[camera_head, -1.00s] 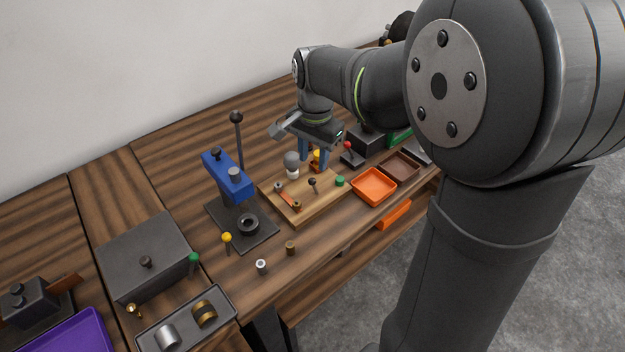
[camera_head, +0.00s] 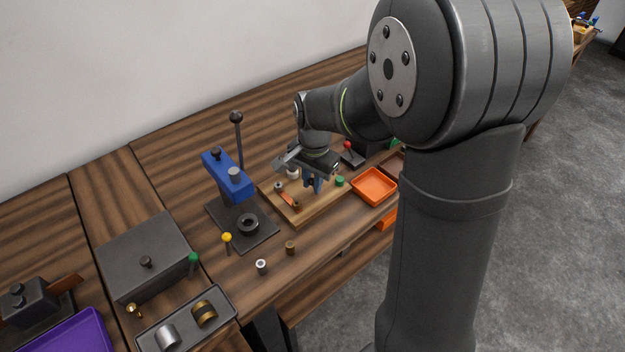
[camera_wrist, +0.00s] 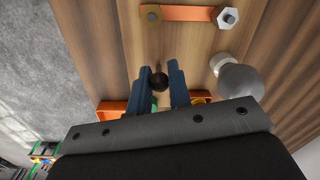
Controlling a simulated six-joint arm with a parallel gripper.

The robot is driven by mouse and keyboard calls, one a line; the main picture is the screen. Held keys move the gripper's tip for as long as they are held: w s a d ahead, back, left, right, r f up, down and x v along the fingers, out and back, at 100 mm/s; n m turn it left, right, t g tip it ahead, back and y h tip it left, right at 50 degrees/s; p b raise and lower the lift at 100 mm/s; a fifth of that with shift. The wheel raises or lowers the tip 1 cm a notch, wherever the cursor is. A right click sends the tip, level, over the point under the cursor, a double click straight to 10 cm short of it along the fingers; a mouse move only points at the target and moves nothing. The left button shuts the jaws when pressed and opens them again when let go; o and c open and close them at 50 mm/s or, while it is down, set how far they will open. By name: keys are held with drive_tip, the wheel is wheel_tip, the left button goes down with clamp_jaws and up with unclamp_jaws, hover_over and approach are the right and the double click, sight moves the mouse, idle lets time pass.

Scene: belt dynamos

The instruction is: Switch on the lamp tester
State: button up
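The lamp tester is a wooden board (camera_head: 318,211), partly hidden behind my gripper in the head view. Its bulb (camera_wrist: 238,78) is round and grey-white on a pale base, to the right in the wrist view. A copper-coloured strip (camera_wrist: 187,13) joins two terminals on the board. The switch's round black knob (camera_wrist: 158,82) lies between the fingers of my gripper (camera_wrist: 160,72) in the wrist view. The blue fingers point down over the board and are apart, close to either side of the knob; I cannot tell whether they touch it. My gripper also shows in the head view (camera_head: 313,187).
A green cap (camera_head: 340,181) and an orange tray (camera_head: 374,186) are right of my gripper. A red-knobbed lever (camera_head: 348,146) stands behind. A blue press (camera_head: 228,176) with a tall black-knobbed lever stands to the left. Small loose pieces lie along the front.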

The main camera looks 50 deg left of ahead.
clamp_jaws()
drive_tip(key=shift+s+f+t, duration=0.15)
drive_tip(key=shift+s+t, duration=0.3)
drive_tip(key=shift+t, duration=0.55)
drive_tip(key=o, duration=0.7)
unclamp_jaws()
drive_tip(key=s+r, duration=0.1)
drive_tip(key=r, duration=0.4)
drive_tip(key=s+r, duration=0.1)
drive_tip(key=r, duration=1.1)
drive_tip(key=shift+s+d+r, duration=0.15)
drive_tip(key=shift+s+d, duration=0.05)
drive_tip(key=shift+s, duration=0.2)
drive_tip(key=w+f, duration=0.1)
drive_tip(key=f, duration=0.4)
drive_tip(key=w+f, duration=0.1)
drive_tip(key=f, duration=1.1)
drive_tip(key=shift+w+a+f, duration=0.15)
drive_tip(key=shift+w+a, duration=0.1)
drive_tip(key=shift+w, duration=0.15)
